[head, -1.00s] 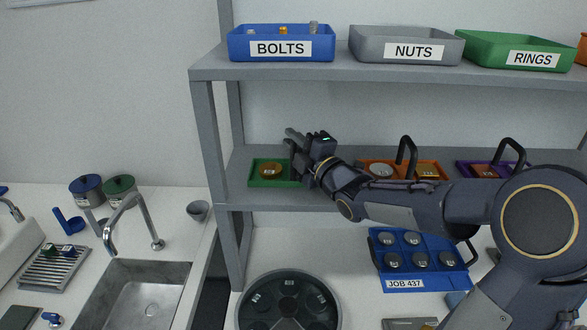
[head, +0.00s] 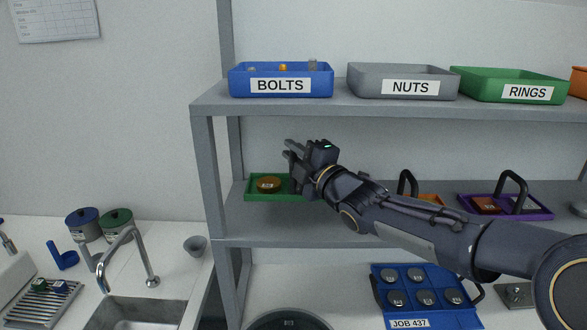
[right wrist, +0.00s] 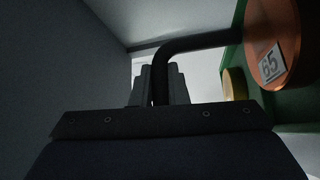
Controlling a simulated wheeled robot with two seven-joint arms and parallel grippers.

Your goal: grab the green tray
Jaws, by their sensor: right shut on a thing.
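The green tray (head: 256,196) is on the lower shelf level at the left, with a round brown-gold disc (head: 268,184) on it. Its right part is hidden behind my right gripper (head: 291,156). In the right wrist view, the tray's dark handle (right wrist: 190,43) runs between the gripper's fingers (right wrist: 158,86), which are shut on it. The tray's green surface (right wrist: 296,100) shows at the right there, with a copper-coloured disc marked 65 (right wrist: 272,42) and a yellowish disc (right wrist: 234,84). My left gripper is not in view.
The upper shelf (head: 330,103) with blue BOLTS (head: 281,72), grey NUTS (head: 370,82) and green RINGS bins (head: 480,85) is above my arm. An orange tray (head: 432,199) and purple tray (head: 530,210) stand to the right. A shelf post (head: 207,170) is close on the left.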

